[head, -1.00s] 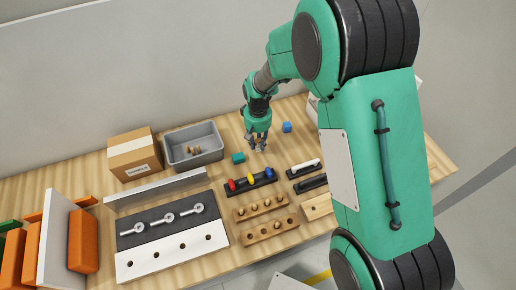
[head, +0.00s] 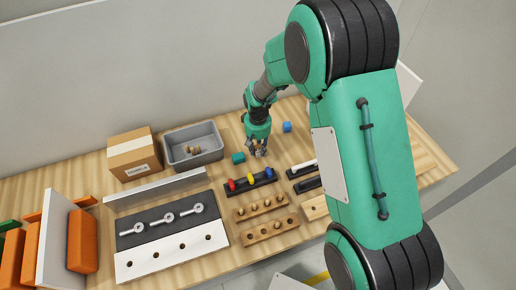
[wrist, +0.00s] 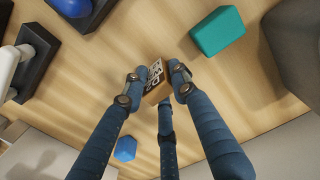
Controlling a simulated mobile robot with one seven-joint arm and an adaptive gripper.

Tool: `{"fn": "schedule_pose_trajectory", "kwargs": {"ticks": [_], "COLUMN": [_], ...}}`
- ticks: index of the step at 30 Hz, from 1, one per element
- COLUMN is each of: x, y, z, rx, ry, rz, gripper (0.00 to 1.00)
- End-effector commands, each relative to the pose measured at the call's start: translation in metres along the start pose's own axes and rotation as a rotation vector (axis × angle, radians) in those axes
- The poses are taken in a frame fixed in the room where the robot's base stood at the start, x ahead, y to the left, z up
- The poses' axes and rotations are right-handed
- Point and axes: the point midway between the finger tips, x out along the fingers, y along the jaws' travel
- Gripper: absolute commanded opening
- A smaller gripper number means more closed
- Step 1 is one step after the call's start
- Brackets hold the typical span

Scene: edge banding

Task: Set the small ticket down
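The small ticket (wrist: 155,84) is a little brown piece with dark-and-white print on its face. In the wrist view it sits between the fingertips of my gripper (wrist: 156,82), which is closed around it. Wood tabletop shows beyond it; I cannot tell if the ticket touches the table. In the head view my gripper (head: 257,150) points down low over the table, just right of a teal block, and the ticket cannot be made out there.
The teal block (head: 238,158) and a blue block (head: 287,127) stand close by. A black rack with coloured pieces (head: 250,182) lies nearer the camera. A grey bin (head: 205,157) and a cardboard box (head: 134,155) stand left. Bare wood surrounds my gripper.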

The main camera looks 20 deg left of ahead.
Motion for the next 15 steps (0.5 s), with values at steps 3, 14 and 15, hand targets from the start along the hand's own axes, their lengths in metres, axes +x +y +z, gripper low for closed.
{"fn": "schedule_pose_trajectory", "kwargs": {"ticks": [3,14,15], "x": [-0.0003,-0.0034,-0.0051], "y": [0.0000,0.0000,0.0000], "z": [0.0000,-0.0002,-0.0004], "rx": [0.000,0.000,0.000], "ry": [0.000,0.000,0.001], "rz": [0.000,0.000,0.000], "gripper": [0.44,0.44,0.44]}}
